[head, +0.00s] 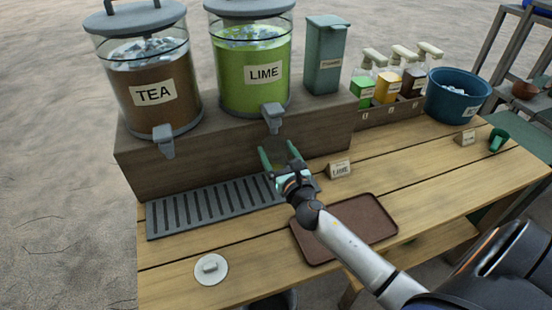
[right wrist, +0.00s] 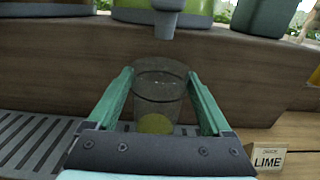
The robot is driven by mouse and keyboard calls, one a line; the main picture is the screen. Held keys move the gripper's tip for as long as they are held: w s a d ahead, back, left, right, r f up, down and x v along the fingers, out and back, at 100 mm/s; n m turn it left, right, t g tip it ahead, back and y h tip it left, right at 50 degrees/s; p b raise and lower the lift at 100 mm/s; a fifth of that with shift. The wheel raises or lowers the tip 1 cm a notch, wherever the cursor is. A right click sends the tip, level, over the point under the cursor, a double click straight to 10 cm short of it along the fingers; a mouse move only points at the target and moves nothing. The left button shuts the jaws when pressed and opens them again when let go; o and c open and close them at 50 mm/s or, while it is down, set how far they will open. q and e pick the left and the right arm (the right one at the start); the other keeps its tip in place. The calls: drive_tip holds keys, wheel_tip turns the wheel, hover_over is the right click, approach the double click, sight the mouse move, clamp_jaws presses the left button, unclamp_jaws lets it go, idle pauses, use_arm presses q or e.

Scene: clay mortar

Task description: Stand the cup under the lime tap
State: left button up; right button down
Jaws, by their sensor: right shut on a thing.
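The clear cup (right wrist: 158,92) stands upright between the fingers of my right gripper (right wrist: 162,105), with a yellow-green patch at its bottom. My right gripper, also in the head view (head: 281,160), is shut on the cup. The lime tap (head: 272,118) is grey, on the front of the green dispenser labelled LIME (head: 255,72). In the right wrist view the tap (right wrist: 167,18) appears above and just behind the cup's rim. The cup is over the right end of the drip tray (head: 210,205); I cannot tell whether its base touches. My left gripper is out of view.
The TEA dispenser (head: 150,92) stands left on the wooden riser (head: 150,175). A LIME card (head: 340,169) is right of my gripper. A brown tray (head: 360,222) lies under my right arm. A white lid (head: 211,269) lies front left. A blue tub (head: 455,98) stands right.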

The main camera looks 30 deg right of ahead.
sight(279, 166)
drive_tip(key=shift+w, duration=0.35)
drive_tip(key=shift+f, duration=0.2)
wheel_tip(279, 166, down, 2)
drive_tip(key=shift+f+b, duration=0.2)
drive_tip(key=shift+b, duration=0.8)
drive_tip(key=shift+f, duration=0.45)
drive_tip(key=shift+r, duration=0.1)
drive_tip(key=shift+f+b, duration=0.25)
drive_tip(key=shift+b, duration=0.2)
unclamp_jaws()
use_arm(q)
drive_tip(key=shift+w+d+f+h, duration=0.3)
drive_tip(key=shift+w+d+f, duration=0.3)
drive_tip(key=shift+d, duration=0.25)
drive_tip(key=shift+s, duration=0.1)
use_arm(e)
drive_tip(key=shift+r, duration=0.1)
